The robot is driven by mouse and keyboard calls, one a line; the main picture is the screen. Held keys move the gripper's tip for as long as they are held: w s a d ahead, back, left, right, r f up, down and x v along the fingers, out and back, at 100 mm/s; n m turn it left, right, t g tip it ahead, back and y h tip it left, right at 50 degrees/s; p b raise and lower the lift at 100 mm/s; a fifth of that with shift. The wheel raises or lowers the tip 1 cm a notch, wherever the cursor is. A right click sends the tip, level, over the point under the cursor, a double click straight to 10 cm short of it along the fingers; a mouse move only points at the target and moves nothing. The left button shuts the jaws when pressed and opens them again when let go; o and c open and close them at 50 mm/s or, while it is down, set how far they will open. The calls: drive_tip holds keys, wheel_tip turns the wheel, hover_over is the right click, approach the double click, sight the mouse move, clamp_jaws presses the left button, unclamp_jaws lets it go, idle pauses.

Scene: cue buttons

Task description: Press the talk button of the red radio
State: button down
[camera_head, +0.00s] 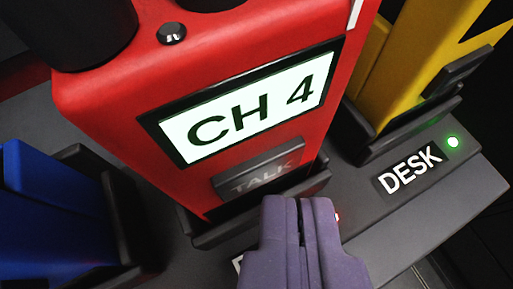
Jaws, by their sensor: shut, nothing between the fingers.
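The red radio (120,100) stands in a dark cradle at the centre of the view. Its lit screen (250,103) reads "CH 4". The grey talk button (258,170), marked "TALK", is below the screen on the radio's front face. My gripper (301,205) is shut and empty, its two purple fingers together. It shows at the bottom of the view, below and a little right of the talk button. Whether it touches the radio or the cradle cannot be told. The gripper hides part of the cradle's front and a label there.
A blue radio (50,215) stands in a cradle at the left. A small red light (337,217) shows beside my gripper.

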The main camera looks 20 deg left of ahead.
drive_tip(key=shift+w+a, duration=0.25)
idle(1.8)
drive_tip(key=shift+s+d, duration=0.55)
drive_tip(key=shift+s, duration=0.05)
drive_tip(key=shift+s+d+p, duration=1)
drive_tip(key=shift+s+d, duration=0.75)
drive_tip(key=shift+s, duration=0.05)
